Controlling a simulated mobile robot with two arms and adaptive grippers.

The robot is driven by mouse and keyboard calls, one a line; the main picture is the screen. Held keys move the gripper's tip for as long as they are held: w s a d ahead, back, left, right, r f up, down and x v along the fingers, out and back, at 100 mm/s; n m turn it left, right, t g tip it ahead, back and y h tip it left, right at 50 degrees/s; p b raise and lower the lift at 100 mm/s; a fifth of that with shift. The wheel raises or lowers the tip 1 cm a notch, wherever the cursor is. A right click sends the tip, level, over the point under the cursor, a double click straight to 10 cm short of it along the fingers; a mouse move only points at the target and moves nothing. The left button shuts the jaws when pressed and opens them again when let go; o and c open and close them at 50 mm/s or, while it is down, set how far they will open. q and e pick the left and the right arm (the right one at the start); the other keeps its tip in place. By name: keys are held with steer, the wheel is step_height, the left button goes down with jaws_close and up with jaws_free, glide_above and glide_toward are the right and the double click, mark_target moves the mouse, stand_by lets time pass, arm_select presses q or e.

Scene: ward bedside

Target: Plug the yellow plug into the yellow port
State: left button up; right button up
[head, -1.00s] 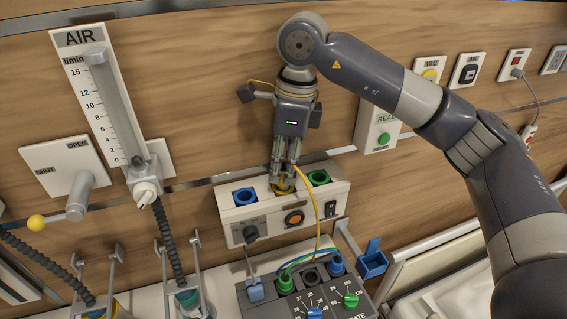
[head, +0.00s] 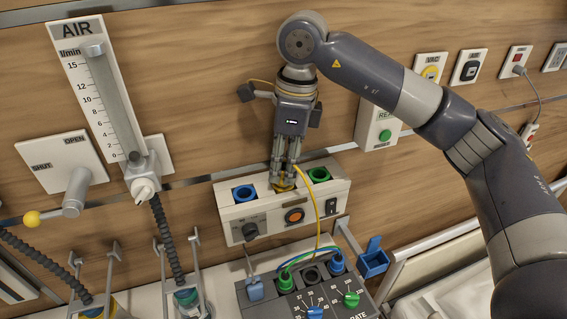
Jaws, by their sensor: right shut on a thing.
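My right gripper (head: 284,178) points down at the top of the white port box (head: 222,205) on the wall rail. It is shut on the yellow plug (head: 285,187), which sits at the middle, between the blue port (head: 244,193) and the green port (head: 319,175). The yellow port under the plug is mostly hidden by the plug and fingers. I cannot tell how deep the plug sits. A yellow cable (head: 317,200) arcs from the plug down to the grey control unit. My left gripper is not in view.
The grey control unit (head: 335,296) with green and blue plugs and knobs stands below the box. The AIR flowmeter (head: 105,100), lever valve (head: 75,195) and dark hoses are at left.

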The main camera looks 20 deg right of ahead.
steer(key=shift+f, duration=0.15)
stand_by(0.5)
steer(key=o, duration=1.1)
